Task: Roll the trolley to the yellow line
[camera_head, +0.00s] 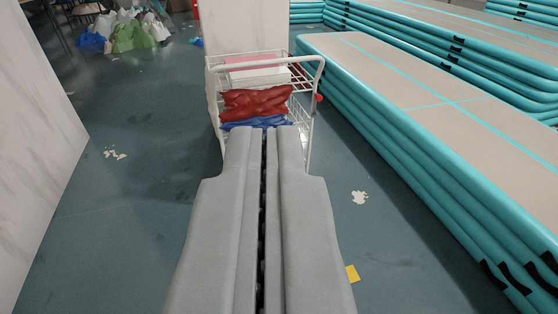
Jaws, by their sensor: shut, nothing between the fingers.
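The trolley (214,93) is a white wire-frame cart straight ahead of me in the upper middle. It holds a pale pink and white box (256,75), a red cushion-like bundle (257,102) and a blue one under it. My gripper (264,132) is shut and empty, pointing at the trolley; its tips overlap the trolley's near side in the picture. I cannot tell whether they touch it. My gripper hides the trolley's lower middle. A small yellow patch (352,273) shows on the floor at lower right, partly behind my gripper; I cannot tell whether it belongs to the yellow line.
Stacked teal inflatable tracks (440,100) fill the right side. A white wall or panel (35,130) stands at left, and a white pillar (245,25) rises behind the trolley. Bags (130,35) lie at the far left. Blue floor (140,190) is clear left of the trolley.

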